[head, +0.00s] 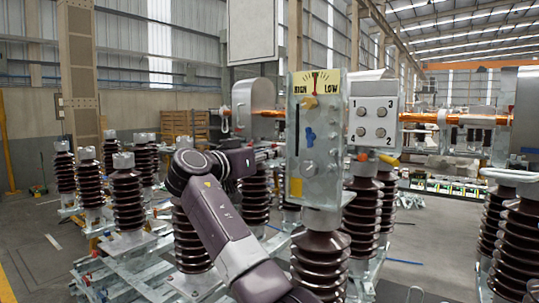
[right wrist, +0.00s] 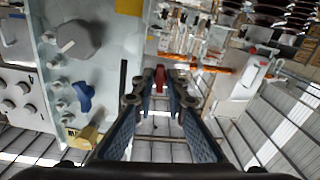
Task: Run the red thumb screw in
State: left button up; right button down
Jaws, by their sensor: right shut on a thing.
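The red thumb screw (right wrist: 159,79) shows as a small red head between my fingertips in the right wrist view. My right gripper (right wrist: 158,88) is shut on it, with one finger on each side. The hole or thread beyond the red head is hidden. In the head view my right arm reaches up from the bottom and bends toward the left side of the pale metal panel (head: 295,150). The panel hides the gripper's tips and the screw there. The panel also fills the left of the right wrist view (right wrist: 100,45). My left gripper is not in view.
The panel carries a yellow HIGH/LOW gauge (head: 318,83), a blue knob (head: 308,135) and a grey knob (right wrist: 78,40). A white box with several round buttons (head: 374,120) stands to its right. Brown ribbed insulators (head: 320,262) stand below and around, close to my arm.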

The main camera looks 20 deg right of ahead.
jog(key=c, duration=2.2)
grip_release()
jog(key=shift+f, duration=0.35)
jog(key=shift+o, duration=1.3)
jog(key=shift+r, duration=0.2)
jog(key=v, duration=1.2)
